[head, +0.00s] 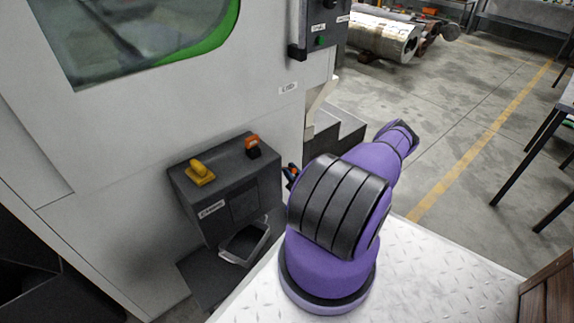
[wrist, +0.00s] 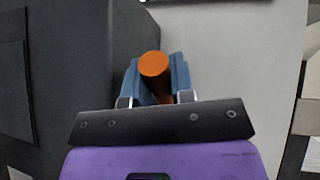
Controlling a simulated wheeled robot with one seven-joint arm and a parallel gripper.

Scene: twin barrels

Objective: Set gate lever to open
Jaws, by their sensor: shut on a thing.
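An orange round-ended handle (wrist: 153,64), which looks like the lever's grip, stands between the two blue fingers of my gripper (wrist: 155,82) in the wrist view. The fingers are shut on it, one at each side. Its lower part is hidden by the gripper. In the head view my gripper (head: 290,174) is at the right side of a dark box (head: 222,195), mostly hidden behind my purple arm. The lever's setting cannot be read. On the box top are a yellow handle (head: 200,173) and an orange-red control (head: 252,146), both apart from my gripper.
The box stands against a large grey machine (head: 120,150) with a green-edged window. A dark control panel (head: 322,30) juts out above right. A dark step-shaped block (head: 335,135) lies behind my arm. Open concrete floor (head: 470,120) extends to the right.

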